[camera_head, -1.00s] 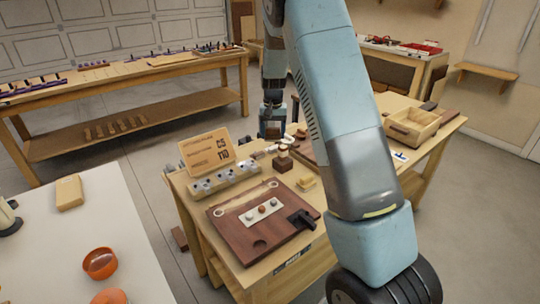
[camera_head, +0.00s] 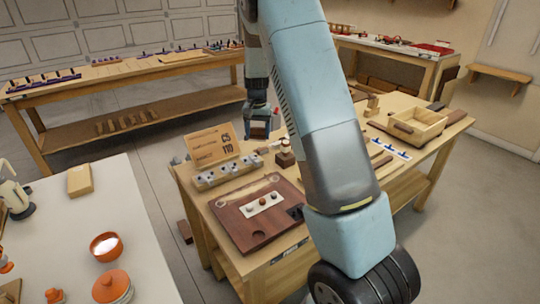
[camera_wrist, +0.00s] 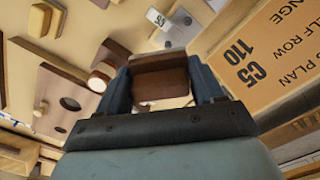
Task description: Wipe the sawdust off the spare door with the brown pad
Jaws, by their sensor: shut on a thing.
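My gripper (camera_head: 259,136) is raised above the back left corner of the bench, shut on the brown pad (camera_head: 258,130). In the wrist view the brown pad (camera_wrist: 160,78) sits between both fingers. A dark brown door panel (camera_head: 232,223) lies flat on the front left of the bench, apart from the pad. It carries a white strip with several knobs and has a round recess. A pale streak crosses its far side; I cannot tell if it is sawdust. A brown panel with a dark hole (camera_wrist: 60,90) shows in the wrist view; I cannot tell which door it is.
A cardboard sign (camera_head: 212,146) stands behind a pale rack of metal parts (camera_head: 226,173), close to my gripper. A small block stack (camera_head: 285,156) is right of it. A wooden tray (camera_head: 420,122) is at the bench's right. My arm hides the bench's middle.

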